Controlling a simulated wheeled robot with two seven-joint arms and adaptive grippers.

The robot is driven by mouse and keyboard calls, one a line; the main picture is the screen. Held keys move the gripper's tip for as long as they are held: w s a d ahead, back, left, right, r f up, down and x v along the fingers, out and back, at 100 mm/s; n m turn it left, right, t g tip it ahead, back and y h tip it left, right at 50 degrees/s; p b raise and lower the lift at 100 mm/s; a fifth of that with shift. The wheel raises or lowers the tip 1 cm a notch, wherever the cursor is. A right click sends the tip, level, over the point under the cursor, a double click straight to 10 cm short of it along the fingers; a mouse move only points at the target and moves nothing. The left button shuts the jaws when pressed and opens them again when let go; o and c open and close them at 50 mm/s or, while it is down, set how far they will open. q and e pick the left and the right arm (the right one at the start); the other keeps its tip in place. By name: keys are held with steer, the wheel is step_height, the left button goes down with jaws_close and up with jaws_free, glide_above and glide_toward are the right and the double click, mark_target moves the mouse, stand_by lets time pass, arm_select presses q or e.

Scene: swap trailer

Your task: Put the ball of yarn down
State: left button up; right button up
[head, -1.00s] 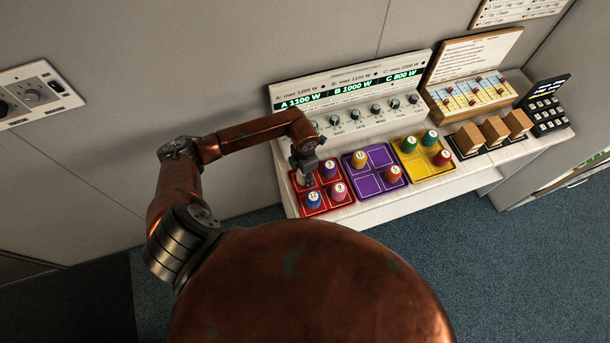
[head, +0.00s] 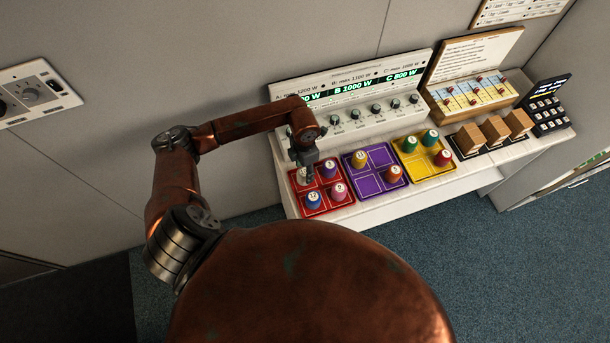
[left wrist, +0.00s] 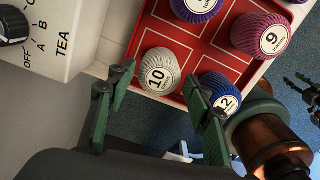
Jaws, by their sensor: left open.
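A white ball of yarn (left wrist: 158,72) labelled 10 sits in a compartment of the red tray (left wrist: 200,48) in the left wrist view. My left gripper (left wrist: 158,84) is open, with its green fingers spread apart near the ball. The ball appears beyond the fingertips and I see no grip on it. In the head view, my left gripper (head: 304,178) is over the back left of the red tray (head: 326,208). It partly hides the white ball there. A blue ball labelled 12 (left wrist: 220,92) lies close to one finger.
A pink ball (head: 339,191) and a purple ball (head: 328,168) share the red tray. A purple tray (head: 368,188) and a yellow tray (head: 428,170), each with balls, stand to its right. The control panel (head: 350,100) rises behind.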

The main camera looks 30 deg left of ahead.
mark_target(304, 172)
arm_select(q)
step_height(304, 172, up, 7)
steer(key=shift+r+b, duration=0.15)
steer(key=shift+b, duration=0.2)
